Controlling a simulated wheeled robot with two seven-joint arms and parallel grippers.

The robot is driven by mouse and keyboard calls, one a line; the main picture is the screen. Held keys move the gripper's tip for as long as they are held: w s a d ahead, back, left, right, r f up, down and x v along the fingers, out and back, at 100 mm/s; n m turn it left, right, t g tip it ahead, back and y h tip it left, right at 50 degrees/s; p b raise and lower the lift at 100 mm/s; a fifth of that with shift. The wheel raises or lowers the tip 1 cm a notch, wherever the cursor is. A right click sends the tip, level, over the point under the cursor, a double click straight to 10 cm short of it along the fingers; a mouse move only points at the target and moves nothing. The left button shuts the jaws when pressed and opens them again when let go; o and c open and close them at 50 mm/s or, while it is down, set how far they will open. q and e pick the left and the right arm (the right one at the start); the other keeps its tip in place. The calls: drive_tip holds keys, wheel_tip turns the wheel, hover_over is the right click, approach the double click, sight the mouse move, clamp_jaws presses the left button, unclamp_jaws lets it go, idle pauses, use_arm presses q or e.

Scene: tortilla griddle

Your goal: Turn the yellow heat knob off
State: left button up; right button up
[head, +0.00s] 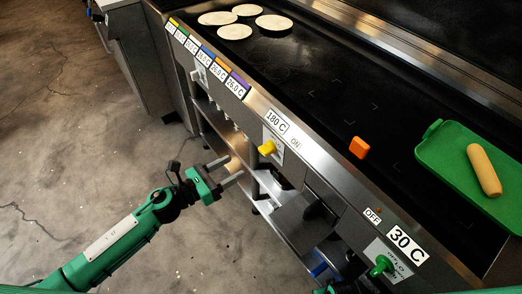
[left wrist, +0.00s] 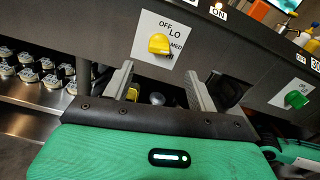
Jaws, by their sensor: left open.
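The yellow heat knob (head: 267,148) is on the griddle's front panel below a "180 C" display and an "ON" sign. In the left wrist view the yellow knob (left wrist: 159,44) sits on a white plate marked OFF, LO and MED. My left gripper (head: 232,171) is open and empty, to the left of and below the knob in the head view, apart from it. In the left wrist view the knob shows beyond and above the gap between the left gripper's fingers (left wrist: 161,85). Only a small part of my right arm shows at the bottom edge; its jaws cannot be made out.
A green knob (head: 381,265) is further right on the panel, under "OFF" and "30 C" signs. Tortillas (head: 235,32), an orange block (head: 359,147) and a green board (head: 449,158) with a tan roll (head: 484,170) lie on the griddle top. Open floor lies left.

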sight(261, 151)
use_arm(q)
drive_tip(key=p+x, duration=0.1)
drive_tip(key=x, duration=0.9)
drive_tip(key=shift+w+d, duration=0.25)
drive_tip(key=shift+d, duration=0.05)
use_arm(e)
drive_tip(key=f, duration=0.1)
drive_tip(key=s+f, duration=0.1)
drive_tip(key=f, duration=0.1)
drive_tip(key=s+d+f, duration=0.1)
drive_tip(key=f, duration=0.1)
drive_tip(key=shift+s, duration=0.1)
use_arm(q)
drive_tip(key=c, duration=1)
